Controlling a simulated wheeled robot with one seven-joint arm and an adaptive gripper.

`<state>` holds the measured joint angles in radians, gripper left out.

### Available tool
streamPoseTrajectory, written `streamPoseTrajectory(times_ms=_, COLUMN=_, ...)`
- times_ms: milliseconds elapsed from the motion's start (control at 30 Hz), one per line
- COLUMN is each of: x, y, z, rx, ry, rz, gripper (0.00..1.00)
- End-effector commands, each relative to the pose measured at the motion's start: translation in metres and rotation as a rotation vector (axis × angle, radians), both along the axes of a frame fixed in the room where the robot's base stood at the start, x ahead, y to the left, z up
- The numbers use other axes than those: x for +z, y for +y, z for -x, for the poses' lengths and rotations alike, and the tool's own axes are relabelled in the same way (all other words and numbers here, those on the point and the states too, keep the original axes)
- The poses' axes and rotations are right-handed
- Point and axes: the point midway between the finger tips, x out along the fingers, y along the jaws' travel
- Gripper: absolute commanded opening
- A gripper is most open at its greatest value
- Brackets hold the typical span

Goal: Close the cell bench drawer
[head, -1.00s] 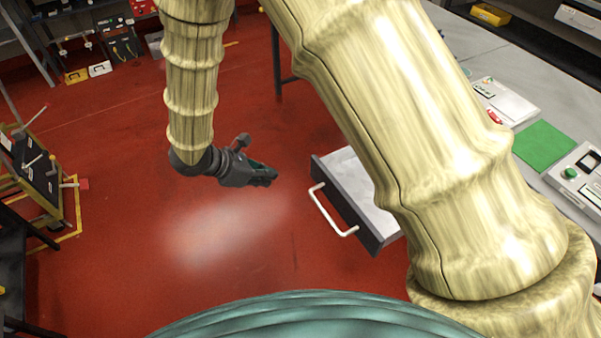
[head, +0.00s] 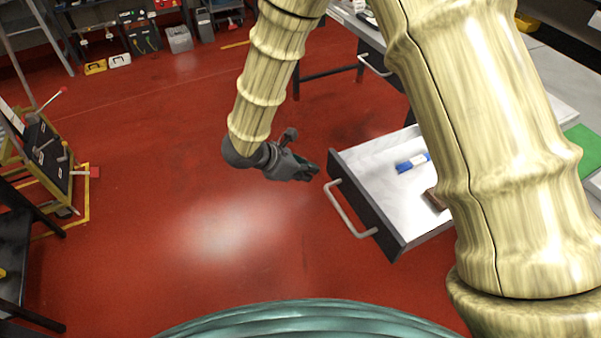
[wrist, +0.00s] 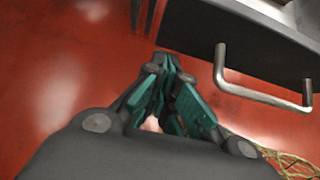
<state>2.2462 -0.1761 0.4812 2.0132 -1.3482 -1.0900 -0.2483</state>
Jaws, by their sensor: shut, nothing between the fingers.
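The cell bench drawer (head: 365,205) stands pulled out from the bench, with a dark front and a pale inside. A blue and white item (head: 412,162) and a brown item (head: 436,200) lie in it. Its light bar handle (head: 346,213) faces left. My gripper (head: 312,172) is shut and empty, just left of the drawer front's far corner; I cannot tell if it touches. In the wrist view the gripper's teal fingers (wrist: 172,68) are together, left of the handle (wrist: 255,92) and near the dark drawer front (wrist: 240,45). My arm hides the drawer's right part.
A second drawer handle (head: 374,66) shows on the bench farther back. A green mat (head: 583,150) lies on the worktop at the right. A rack with a dark panel (head: 45,165) stands at the left. The red floor (head: 180,190) between is clear.

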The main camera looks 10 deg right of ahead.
Motion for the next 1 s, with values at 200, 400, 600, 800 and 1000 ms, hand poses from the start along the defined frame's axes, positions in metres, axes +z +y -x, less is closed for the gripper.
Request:
streamPoseTrajectory(times_ms=200, x=0.001, y=-0.012, z=-0.003, rx=0.01, ry=0.0, rz=-0.001, gripper=0.0)
streamPoseTrajectory(times_ms=400, x=0.002, y=-0.016, z=-0.005, rx=0.017, ry=0.0, rz=0.0, gripper=0.0)
streamPoseTrajectory(times_ms=600, x=0.002, y=-0.016, z=-0.005, rx=0.018, ry=0.0, rz=0.0, gripper=0.0)
streamPoseTrajectory(times_ms=800, x=0.002, y=-0.017, z=-0.006, rx=0.017, ry=0.0, rz=0.001, gripper=0.0)
streamPoseTrajectory(times_ms=1000, x=0.002, y=-0.034, z=-0.018, rx=0.004, ry=-0.002, rz=0.001, gripper=0.0)
